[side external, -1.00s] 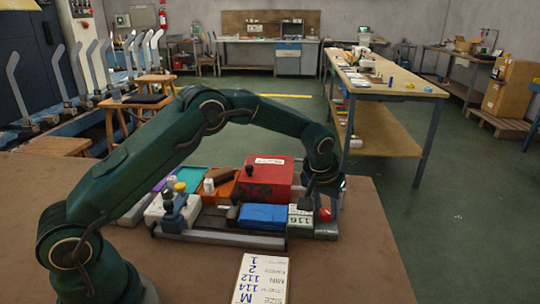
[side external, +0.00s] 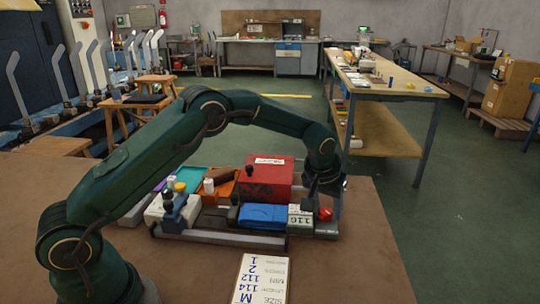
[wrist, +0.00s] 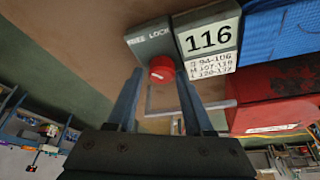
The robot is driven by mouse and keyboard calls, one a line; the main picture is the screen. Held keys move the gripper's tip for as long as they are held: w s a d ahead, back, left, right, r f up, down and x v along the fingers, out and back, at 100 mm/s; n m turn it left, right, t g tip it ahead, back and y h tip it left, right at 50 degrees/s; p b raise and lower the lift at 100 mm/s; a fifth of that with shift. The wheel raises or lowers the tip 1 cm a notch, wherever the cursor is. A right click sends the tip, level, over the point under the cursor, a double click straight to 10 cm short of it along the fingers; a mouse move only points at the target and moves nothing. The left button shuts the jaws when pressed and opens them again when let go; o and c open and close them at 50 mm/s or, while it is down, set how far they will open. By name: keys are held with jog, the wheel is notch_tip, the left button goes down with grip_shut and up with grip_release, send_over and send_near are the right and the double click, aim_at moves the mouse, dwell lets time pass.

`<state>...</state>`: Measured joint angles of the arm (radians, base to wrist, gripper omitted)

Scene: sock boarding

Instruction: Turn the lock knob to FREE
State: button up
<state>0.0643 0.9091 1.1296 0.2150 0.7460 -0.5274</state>
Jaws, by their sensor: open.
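The red lock knob (wrist: 162,69) sits on a dark grey plate (wrist: 148,40) marked FREE and LOCK in the wrist view. FREE is at the left of the label and LOCK at the right. A small pale mark shows on the knob, but I cannot tell which word it points to. My gripper (wrist: 160,76) is open, with one finger at each side of the knob in the picture. I cannot tell whether they touch it. In the side view the knob (side external: 325,214) is at the right end of the fixture, with my gripper (side external: 330,192) just above it.
A size card (side external: 262,278) lies in front. Bare table is to the right.

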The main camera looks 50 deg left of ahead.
jog(key=shift+s+a, duration=0.1)
jog(key=shift+a, duration=0.1)
jog(key=shift+a+m+h, duration=0.1)
jog(key=shift+m+h, duration=0.3)
jog(key=shift+m, duration=0.6)
jog(key=m+h, duration=0.1)
jog(key=m, duration=0.3)
jog(key=v, duration=0.5)
jog(key=shift+r, duration=0.1)
jog(key=s+d+r+t, duration=0.1)
jog(key=s+r+t, duration=0.25)
jog(key=r, duration=0.95)
jog(key=s+d+r+m, duration=0.1)
jog(key=s+r, duration=0.1)
jog(key=s, duration=1.4)
jog(key=shift+s+d+r, duration=0.2)
jog(key=shift+s+r, duration=0.1)
jog(key=shift+s, duration=0.05)
